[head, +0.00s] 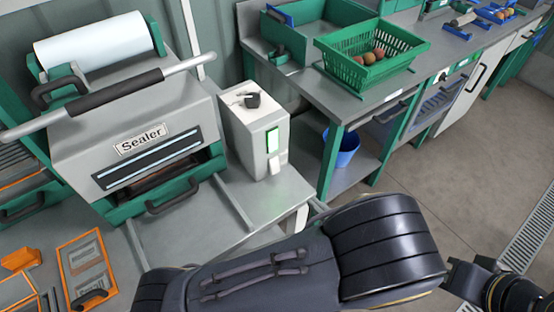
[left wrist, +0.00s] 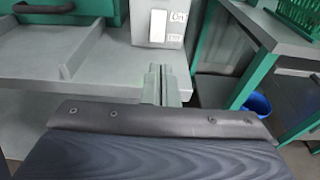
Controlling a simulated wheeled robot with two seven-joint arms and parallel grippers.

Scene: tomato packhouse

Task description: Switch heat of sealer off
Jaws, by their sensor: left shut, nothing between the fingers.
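The sealer (head: 140,140) stands at the left in the head view, with a white roll on top and a "Sealer" label. A white control box (head: 240,135) stands beside it, with a black knob (head: 253,100) on top. A green-framed panel (head: 272,140) looks lit on its front, with a small white piece (head: 277,162) below it. In the left wrist view the box front shows a pale rectangle (left wrist: 157,26) beside a small label that seems to read "ON". My left gripper (left wrist: 162,72) is shut and empty, low in front of the box, apparently apart from it. My arm hides it in the head view.
A grey bench with a green basket (head: 352,68) holding several tomatoes stands to the right. A blue bucket (head: 343,148) is beneath it. Orange-framed trays (head: 88,262) lie at lower left. The floor (head: 455,150) at right is clear.

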